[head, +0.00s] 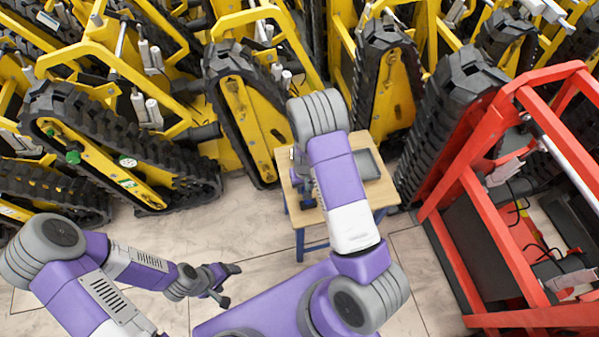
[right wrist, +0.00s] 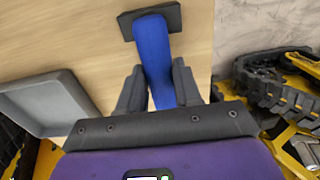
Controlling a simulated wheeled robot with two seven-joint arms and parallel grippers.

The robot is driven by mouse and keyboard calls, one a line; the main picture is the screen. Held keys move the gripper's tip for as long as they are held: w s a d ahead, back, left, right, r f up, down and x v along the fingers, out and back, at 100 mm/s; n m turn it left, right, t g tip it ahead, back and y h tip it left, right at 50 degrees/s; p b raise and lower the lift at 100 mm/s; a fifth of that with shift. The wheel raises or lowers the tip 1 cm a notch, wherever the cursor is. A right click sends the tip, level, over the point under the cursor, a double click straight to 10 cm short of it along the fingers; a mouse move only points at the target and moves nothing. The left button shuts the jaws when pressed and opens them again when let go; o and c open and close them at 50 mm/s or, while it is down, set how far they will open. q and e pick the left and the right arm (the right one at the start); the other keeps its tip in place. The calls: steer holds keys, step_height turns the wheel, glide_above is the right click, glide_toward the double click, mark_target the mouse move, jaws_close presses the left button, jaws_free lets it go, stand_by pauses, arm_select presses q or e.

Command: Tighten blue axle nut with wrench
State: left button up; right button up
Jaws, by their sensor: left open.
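A tool with a blue handle and a dark crosspiece at its far end, which I take to be the wrench (right wrist: 153,45), lies over the wooden table top in the right wrist view. My right gripper (right wrist: 158,72) has one finger on each side of the blue handle. I cannot tell whether the fingers press on it or stand slightly apart. My left gripper (head: 229,285) is open and empty, low above the floor at the lower left. I cannot make out a blue axle nut.
The small wooden table (head: 287,168) with blue legs holds a grey tray (head: 367,164), also in the right wrist view (right wrist: 45,103). Yellow tracked carriers (head: 245,112) crowd behind it. A red frame (head: 480,205) stands at the right. Tiled floor (head: 250,225) is clear left of the table.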

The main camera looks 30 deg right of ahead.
jaws_close()
steer(key=shift+r, duration=0.1)
steer(key=shift+r+p, duration=2.85)
steer(key=shift+r, duration=0.55)
